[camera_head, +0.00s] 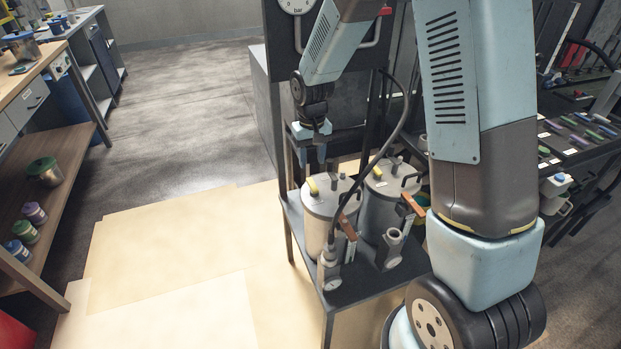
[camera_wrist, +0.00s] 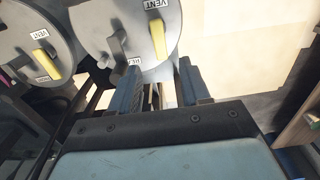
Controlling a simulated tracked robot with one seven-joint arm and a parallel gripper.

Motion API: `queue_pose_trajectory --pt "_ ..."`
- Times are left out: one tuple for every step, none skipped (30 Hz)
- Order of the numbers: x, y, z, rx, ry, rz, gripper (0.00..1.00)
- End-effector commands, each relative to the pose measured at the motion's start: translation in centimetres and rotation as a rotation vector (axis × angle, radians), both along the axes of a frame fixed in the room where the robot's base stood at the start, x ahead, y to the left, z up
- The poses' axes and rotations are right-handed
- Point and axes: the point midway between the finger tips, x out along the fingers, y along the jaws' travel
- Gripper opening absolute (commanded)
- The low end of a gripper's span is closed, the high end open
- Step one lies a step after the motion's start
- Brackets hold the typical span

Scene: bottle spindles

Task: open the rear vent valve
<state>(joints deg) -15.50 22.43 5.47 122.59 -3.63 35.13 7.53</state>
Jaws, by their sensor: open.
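The left pot (camera_head: 321,208) and the right pot (camera_head: 382,213) each carry a yellow vent handle on the lid, the left handle (camera_head: 313,187) and the right handle (camera_head: 377,172). In the wrist view, one yellow handle (camera_wrist: 159,39) lies beside a VENT label, just beyond my fingers; the other lid's yellow handle (camera_wrist: 46,63) is further left. I cannot tell which is the rear one. My gripper (camera_head: 312,155) is open, pointing down above and behind the left pot, apart from both handles. Its fingers also show in the wrist view (camera_wrist: 158,82).
Orange-brown levers (camera_head: 348,228) sit on fittings at the pots' front. A dark hose (camera_head: 402,120) arches over the stand close to my gripper. A gauge (camera_head: 296,4) is on the dark panel behind. A shelved bench (camera_head: 62,150) stands left; the floor between is clear.

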Motion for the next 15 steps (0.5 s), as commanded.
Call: queue_pose_trajectory --pt "-0.1 0.0 -1.0 -0.001 0.004 0.000 0.47" --pt "-0.1 0.0 -1.6 -0.001 0.004 0.000 0.47" --pt "-0.1 0.0 -2.3 -0.001 0.004 0.000 0.47" --pt "-0.1 0.0 -2.8 -0.001 0.004 0.000 0.47" --pt "-0.1 0.0 -3.3 -0.001 0.005 0.000 0.47" --pt "-0.1 0.0 -4.0 -0.001 0.004 0.000 0.47" --pt "-0.1 0.0 -4.4 -0.001 0.003 0.000 0.47" --pt "-0.1 0.0 -4.9 -0.001 0.004 0.001 0.47" --pt "-0.1 0.0 -5.4 -0.001 0.004 0.001 0.47" --pt "-0.1 0.0 -5.8 -0.001 0.002 0.001 0.47" --pt "-0.1 0.0 -6.1 -0.001 0.003 0.001 0.47" --pt "-0.1 0.0 -6.6 -0.001 0.003 0.001 0.47" --pt "-0.1 0.0 -6.8 -0.001 0.002 0.001 0.47" --pt "0.0 0.0 -7.1 0.000 0.001 0.001 0.47" --pt "0.0 0.0 -7.3 0.000 0.001 0.001 0.47"
